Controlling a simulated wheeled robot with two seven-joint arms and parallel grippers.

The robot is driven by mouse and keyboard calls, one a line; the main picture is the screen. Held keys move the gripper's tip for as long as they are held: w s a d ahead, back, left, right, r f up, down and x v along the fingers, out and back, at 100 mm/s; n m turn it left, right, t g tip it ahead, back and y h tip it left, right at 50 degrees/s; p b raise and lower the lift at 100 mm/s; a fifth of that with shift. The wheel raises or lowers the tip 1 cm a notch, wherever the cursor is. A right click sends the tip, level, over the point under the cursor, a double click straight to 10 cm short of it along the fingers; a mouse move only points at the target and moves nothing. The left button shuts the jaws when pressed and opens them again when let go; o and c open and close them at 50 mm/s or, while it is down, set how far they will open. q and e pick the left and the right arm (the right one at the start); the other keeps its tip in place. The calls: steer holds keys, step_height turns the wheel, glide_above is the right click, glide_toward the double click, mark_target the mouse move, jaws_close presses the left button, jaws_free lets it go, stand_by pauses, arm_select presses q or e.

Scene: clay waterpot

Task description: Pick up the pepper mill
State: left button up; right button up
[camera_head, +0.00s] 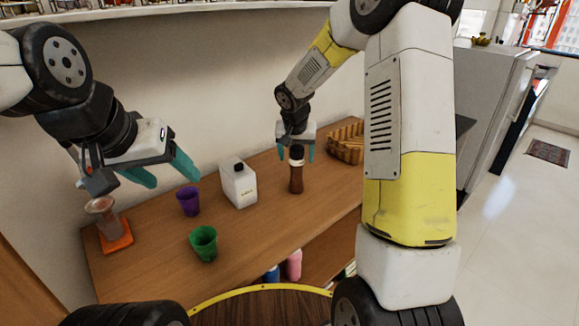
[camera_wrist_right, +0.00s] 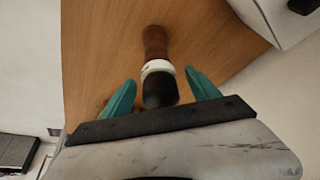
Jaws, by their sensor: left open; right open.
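The pepper mill (camera_head: 296,172) stands upright on the wooden table, brown with a white band and a dark top. My right gripper (camera_head: 295,150) is open directly above it, with its fingers to either side of the mill's top. In the right wrist view the mill (camera_wrist_right: 156,45) lies between the two teal fingertips of the right gripper (camera_wrist_right: 163,88), with a gap on each side. My left gripper (camera_head: 168,172) is open and empty, above the left part of the table.
A white bottle (camera_head: 239,187), a purple cup (camera_head: 188,202) and a green cup (camera_head: 204,243) stand left of the mill. A glass (camera_head: 101,211) stands on an orange coaster (camera_head: 116,240). A woven basket (camera_head: 346,143) is to the mill's right. The table's front is clear.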

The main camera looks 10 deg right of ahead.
mark_target(296, 174)
steer(key=x, duration=0.4)
steer(key=shift+w+f, duration=0.1)
steer(key=shift+f, duration=0.05)
jaws_close()
